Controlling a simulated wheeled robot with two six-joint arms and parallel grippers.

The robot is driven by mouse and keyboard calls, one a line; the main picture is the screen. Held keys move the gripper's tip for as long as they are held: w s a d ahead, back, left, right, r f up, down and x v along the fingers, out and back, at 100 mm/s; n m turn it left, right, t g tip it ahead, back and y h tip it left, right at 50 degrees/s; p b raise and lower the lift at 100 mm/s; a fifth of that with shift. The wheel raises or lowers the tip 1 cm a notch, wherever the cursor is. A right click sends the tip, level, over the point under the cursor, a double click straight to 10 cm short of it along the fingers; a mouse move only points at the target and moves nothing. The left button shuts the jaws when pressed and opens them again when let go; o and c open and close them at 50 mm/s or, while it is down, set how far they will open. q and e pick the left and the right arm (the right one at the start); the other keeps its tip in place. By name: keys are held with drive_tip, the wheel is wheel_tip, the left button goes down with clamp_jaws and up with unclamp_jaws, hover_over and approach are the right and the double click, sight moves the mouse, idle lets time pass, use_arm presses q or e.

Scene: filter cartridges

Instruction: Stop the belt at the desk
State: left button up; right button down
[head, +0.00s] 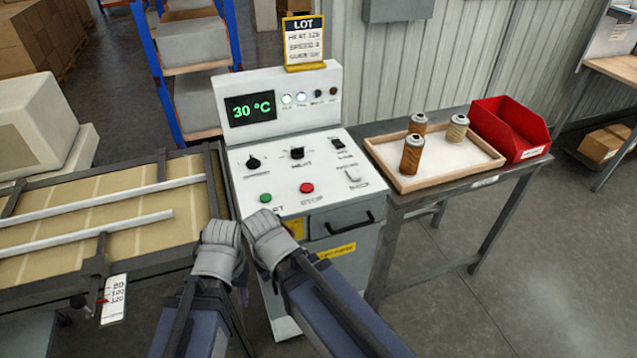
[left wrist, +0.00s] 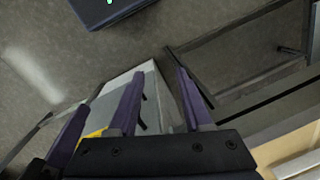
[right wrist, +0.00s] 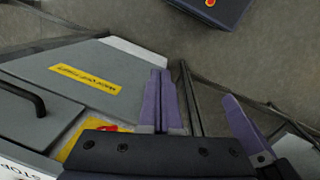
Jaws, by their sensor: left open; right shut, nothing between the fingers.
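The control desk (head: 328,245) stands in the middle of the head view. On its sloped top are a red button (head: 307,187) above the word STOP and a green button (head: 265,198) to its left. The belt (head: 110,252) is on the left, with pale rails across it; one still picture cannot tell whether it runs. My left gripper (head: 222,230) is open and empty near the desk's front left edge; its parted fingers show in the left wrist view (left wrist: 160,80). My right gripper (head: 261,218) is shut and empty, just below the green button; its fingers meet in the right wrist view (right wrist: 160,80).
The desk's display (head: 250,108) reads 30 °C, under a yellow-framed LOT card (head: 303,42). Right of the desk, a wooden tray (head: 405,187) holds three cartridges beside a red bin (head: 508,125). My two grippers are close together. The floor at right front is clear.

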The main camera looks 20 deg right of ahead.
use_arm(q)
drive_tip(key=shift+o, duration=0.3)
drive_tip(key=shift+a, duration=0.1)
use_arm(e)
drive_tip(key=shift+a, duration=0.1)
use_arm(q)
drive_tip(key=o, duration=0.5)
wheel_tip(320, 180, up, 6)
drive_tip(key=p, duration=0.6)
drive_tip(key=shift+r, duration=0.2)
use_arm(e)
wheel_tip(320, 180, up, 20)
drive_tip(key=n+t+h+p, duration=0.6)
drive_tip(key=n+p, duration=0.2)
drive_tip(key=n, duration=0.5)
hover_over(304, 189)
use_arm(q)
drive_tip(key=shift+o, duration=0.2)
wheel_tip(304, 189, up, 7)
use_arm(e)
drive_tip(key=shift+w, duration=0.1)
use_arm(q)
drive_tip(key=shift+b, duration=0.3)
wheel_tip(304, 189, down, 9)
drive_tip(key=b, duration=0.8)
drive_tip(key=shift+r+b, duration=0.15)
drive_tip(key=shift+b, duration=0.2)
use_arm(e)
wheel_tip(304, 189, down, 9)
drive_tip(key=shift+r, duration=0.15)
